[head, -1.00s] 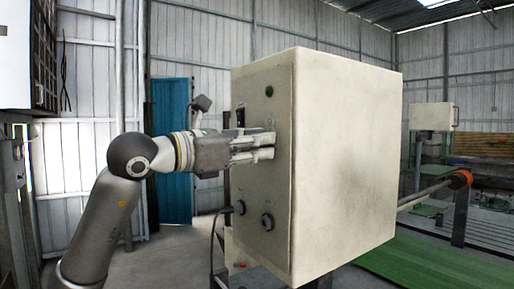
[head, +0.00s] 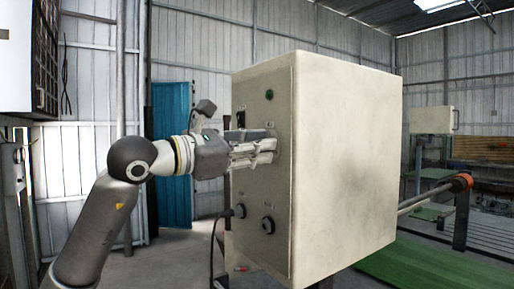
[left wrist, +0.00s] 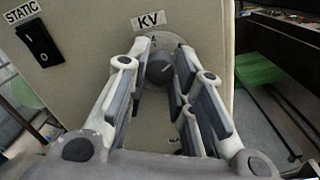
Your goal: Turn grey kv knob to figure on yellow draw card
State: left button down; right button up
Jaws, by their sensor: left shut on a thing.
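The grey KV knob (left wrist: 160,68) is on the cream cabinet's front panel, under a KV label (left wrist: 150,20) in the left wrist view. My left gripper (head: 272,150) reaches the panel from the left in the head view, and its fingers hide the knob there. In the left wrist view its fingertips (left wrist: 164,60) are closed about the knob, one on each side. The knob's pointer and most of its dial figures are too hidden or small to read. I see no yellow draw card in either view. My right gripper is not in view.
The cream cabinet (head: 345,160) fills the middle of the head view. A black STATIC switch (left wrist: 38,43) is left of the knob. Below are a plugged cable (head: 239,211) and a socket (head: 268,225). A green lamp (head: 269,94) is above.

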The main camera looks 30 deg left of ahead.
pick_arm(q)
jog(key=c, duration=1.2)
grip_release()
jog(key=shift+s, duration=0.15)
jog(key=v, duration=1.1)
jog(key=shift+s+a, duration=0.2)
jog(key=shift+s, duration=0.15)
